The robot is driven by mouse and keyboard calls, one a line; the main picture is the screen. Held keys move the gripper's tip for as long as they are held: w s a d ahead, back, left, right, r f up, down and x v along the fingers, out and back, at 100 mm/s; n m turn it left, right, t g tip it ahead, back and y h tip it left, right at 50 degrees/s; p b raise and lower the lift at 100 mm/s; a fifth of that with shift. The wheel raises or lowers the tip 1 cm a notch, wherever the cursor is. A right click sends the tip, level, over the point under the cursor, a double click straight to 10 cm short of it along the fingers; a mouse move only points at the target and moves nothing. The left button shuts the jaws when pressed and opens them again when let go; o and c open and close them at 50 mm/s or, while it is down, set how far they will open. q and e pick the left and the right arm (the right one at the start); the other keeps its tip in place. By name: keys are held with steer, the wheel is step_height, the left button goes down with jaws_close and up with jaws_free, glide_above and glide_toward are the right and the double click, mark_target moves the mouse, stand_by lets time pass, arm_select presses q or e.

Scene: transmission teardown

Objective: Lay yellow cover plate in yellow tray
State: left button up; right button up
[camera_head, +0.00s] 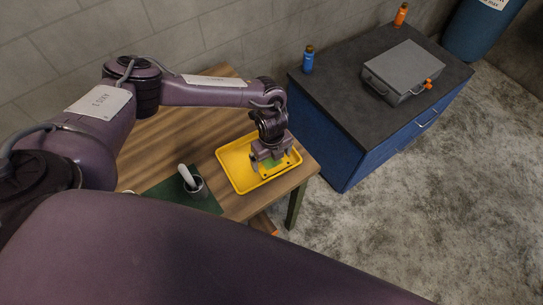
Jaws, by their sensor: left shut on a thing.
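The yellow tray (234,169) sits near the right end of the wooden table. My left gripper (268,167) points down over the right part of the tray. It is shut on the yellow cover plate (283,166), a flat piece with dark spots and some green near its middle. The gripper hides part of the plate. The plate is within the tray's outline; I cannot tell whether it touches the tray floor. My right gripper is not in view.
A blue cabinet (375,150) with a grey case (403,68) and small bottles stands at right. My large arm link covers the foreground.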

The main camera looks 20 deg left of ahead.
mark_target(272, 161)
arm_select(q)
steer(key=shift+f, duration=0.15)
steer(key=o, duration=1.1)
steer(key=shift+o, duration=0.2)
steer(key=shift+r, duration=0.2)
step_height(272, 161, up, 12)
steer(key=b, duration=0.2)
steer(key=shift+b, duration=0.35)
